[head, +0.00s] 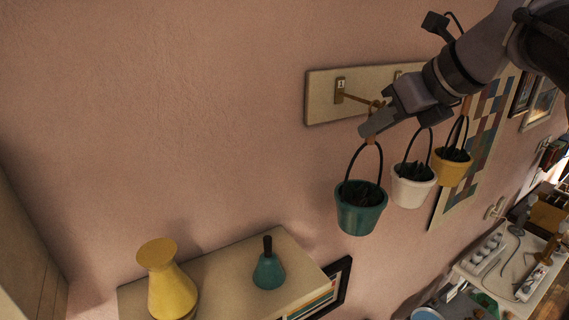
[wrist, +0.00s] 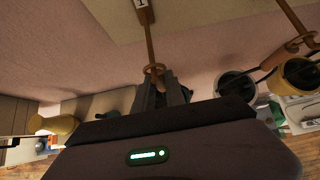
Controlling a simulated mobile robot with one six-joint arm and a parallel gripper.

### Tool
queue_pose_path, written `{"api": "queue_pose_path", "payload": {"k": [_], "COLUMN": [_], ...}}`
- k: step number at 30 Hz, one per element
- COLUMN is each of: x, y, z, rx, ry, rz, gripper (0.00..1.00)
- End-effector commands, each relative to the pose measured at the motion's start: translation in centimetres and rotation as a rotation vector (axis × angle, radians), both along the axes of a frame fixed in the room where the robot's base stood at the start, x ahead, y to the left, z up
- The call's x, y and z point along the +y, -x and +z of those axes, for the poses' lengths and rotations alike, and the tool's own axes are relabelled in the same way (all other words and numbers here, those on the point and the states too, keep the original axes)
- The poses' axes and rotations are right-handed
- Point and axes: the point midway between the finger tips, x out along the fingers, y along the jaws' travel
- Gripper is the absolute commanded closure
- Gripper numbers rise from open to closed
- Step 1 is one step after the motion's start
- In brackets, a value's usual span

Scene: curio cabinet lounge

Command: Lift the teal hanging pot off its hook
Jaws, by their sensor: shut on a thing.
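The teal hanging pot (head: 360,212), with dark plants in it, hangs upright by a black loop handle at the left of the row in the head view. My gripper (head: 372,133) is shut on the top of that handle, at a small orange-brown grip. The brass hook (head: 357,98) under label 1 reaches out from the wall board to just above my fingers. In the wrist view, the hook's ringed end (wrist: 154,70) is right by my fingertips (wrist: 162,88). I cannot tell whether the handle still touches the hook. The pot is hidden in the wrist view.
A white pot (head: 413,187) and a yellow pot (head: 452,168) hang close to the right. The pale wall board (head: 325,109) is behind. Below, a cabinet top (head: 225,268) holds a yellow vase (head: 170,287) and a teal bottle (head: 269,272). The wall left of the board is clear.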

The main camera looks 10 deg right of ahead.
Motion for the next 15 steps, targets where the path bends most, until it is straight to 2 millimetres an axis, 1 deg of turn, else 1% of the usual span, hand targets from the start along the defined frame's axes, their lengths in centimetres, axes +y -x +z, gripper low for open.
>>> {"api": "queue_pose_path", "payload": {"k": [1, 6, 15], "x": [0.02, 0.02, 0.0], "y": [0.0, 0.01, 0.02], "z": [0.47, 1.08, 1.02], "rx": [-0.002, -0.002, -0.002], "ry": [0.001, 0.001, 0.001], "rz": [0.0, 0.0, 0.0], "gripper": [1.0, 1.0, 1.0]}}
